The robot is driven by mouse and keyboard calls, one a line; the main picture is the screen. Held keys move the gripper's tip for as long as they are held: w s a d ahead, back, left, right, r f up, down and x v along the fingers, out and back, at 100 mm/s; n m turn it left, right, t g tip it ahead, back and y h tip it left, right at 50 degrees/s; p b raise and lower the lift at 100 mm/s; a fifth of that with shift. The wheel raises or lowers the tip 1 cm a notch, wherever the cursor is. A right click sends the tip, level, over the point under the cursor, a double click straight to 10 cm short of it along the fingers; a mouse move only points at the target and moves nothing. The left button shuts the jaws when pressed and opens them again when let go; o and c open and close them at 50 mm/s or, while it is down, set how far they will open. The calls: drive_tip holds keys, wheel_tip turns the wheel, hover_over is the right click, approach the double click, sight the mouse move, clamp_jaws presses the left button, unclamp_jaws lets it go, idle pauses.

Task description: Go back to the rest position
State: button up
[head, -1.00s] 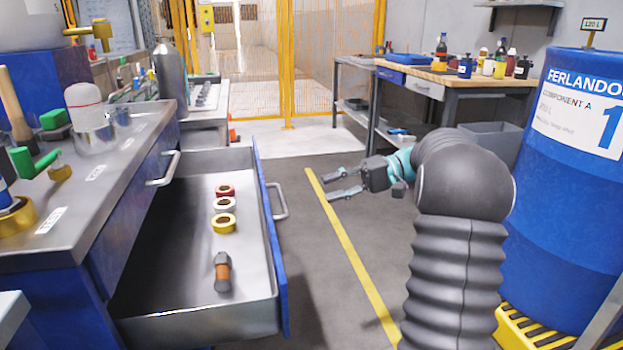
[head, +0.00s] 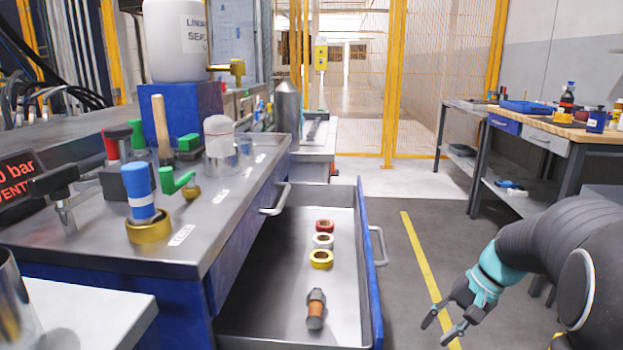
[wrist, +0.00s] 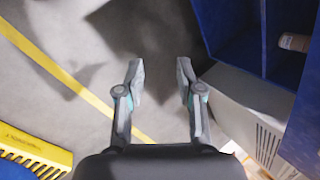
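My gripper (head: 441,333) is at the lower right of the head view, over the grey floor to the right of the open drawer. In the wrist view my gripper (wrist: 160,78) has its two fingers spread apart, with only floor between them. It is open and empty. My dark arm bends in from the right edge of the head view, and its lower part is out of the picture.
A cluttered metal workbench (head: 224,222) is at left. A workbench with a wooden top (head: 566,130) stands back right. Floor with a yellow line (head: 423,259) is clear between them.

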drive_tip(key=s+a+r+n+t+h+p, duration=0.1)
drive_tip(key=s+a+r+n+t+h, duration=0.1)
drive_tip(key=s, duration=0.7)
drive_tip(key=s+a+r+n+t+h+p, duration=0.1)
drive_tip(key=s+a+r+n+t+h, duration=0.1)
drive_tip(key=s+a+r, duration=0.4)
drive_tip(key=s+a+n+h, duration=0.1)
drive_tip(key=s+n, duration=0.1)
drive_tip(key=shift+s+a+t+h, duration=0.3)
drive_tip(key=shift+s+a+t, duration=0.05)
drive_tip(key=shift+a+t, duration=0.05)
